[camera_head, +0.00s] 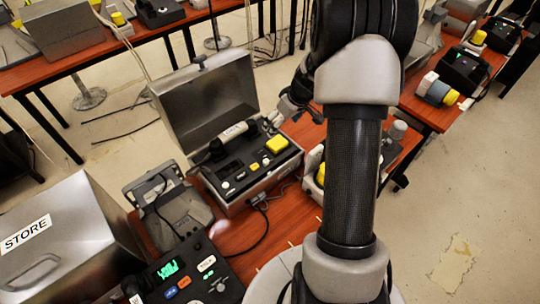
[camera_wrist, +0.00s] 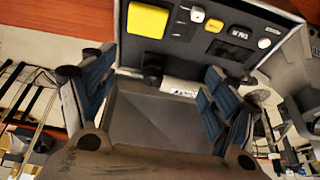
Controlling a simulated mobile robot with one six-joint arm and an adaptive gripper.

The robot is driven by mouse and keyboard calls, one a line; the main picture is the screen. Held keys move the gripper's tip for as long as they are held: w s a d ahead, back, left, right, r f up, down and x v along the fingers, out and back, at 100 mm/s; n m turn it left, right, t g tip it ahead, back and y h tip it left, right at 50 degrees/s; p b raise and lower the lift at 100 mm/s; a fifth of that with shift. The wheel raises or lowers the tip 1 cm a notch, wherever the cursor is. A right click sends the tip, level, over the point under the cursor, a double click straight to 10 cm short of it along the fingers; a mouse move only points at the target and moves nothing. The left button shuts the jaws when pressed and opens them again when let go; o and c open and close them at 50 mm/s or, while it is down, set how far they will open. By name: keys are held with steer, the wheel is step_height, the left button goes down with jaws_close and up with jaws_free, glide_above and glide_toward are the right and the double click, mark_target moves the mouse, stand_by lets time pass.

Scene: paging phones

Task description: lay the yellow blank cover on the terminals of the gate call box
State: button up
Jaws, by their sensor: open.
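The call box (camera_head: 258,183) stands open on the red-brown table, its grey lid (camera_head: 205,98) raised and a labelled handset across its back. I cannot read the label surely. The yellow cover (camera_head: 277,145) lies flat at the right of its black panel; whatever is under it is hidden. In the wrist view the yellow cover (camera_wrist: 148,20) is at the top, on the panel (camera_wrist: 210,35). My gripper (camera_head: 287,108) is behind the panel's right back corner, partly hidden by my arm. In the wrist view my gripper (camera_wrist: 160,95) has its fingers wide apart and empty, clear of the cover.
A grey box marked STORE (camera_head: 70,250) and a console with a green display (camera_head: 175,275) stand at front left. A grey device (camera_head: 170,210) sits beside the call box. Cables lie around it. More devices stand on the back and right tables; floor lies between.

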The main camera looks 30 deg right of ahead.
steer(key=s+a+r, duration=0.5)
steer(key=a+r, duration=0.4)
steer(key=s+a+r, duration=0.5)
steer(key=a+r, duration=0.4)
steer(key=a, duration=0.1)
steer(key=s+a+r, duration=0.1)
steer(key=s+a, duration=0.1)
steer(key=s, duration=0.6)
steer(key=s+a+r+m, duration=0.1)
steer(key=s+a+r, duration=0.1)
steer(key=s, duration=0.7)
steer(key=shift+s+a+m+h, duration=0.3)
steer(key=shift+a+h, duration=0.1)
steer(key=shift+a, duration=0.4)
steer(key=shift+r, duration=0.1)
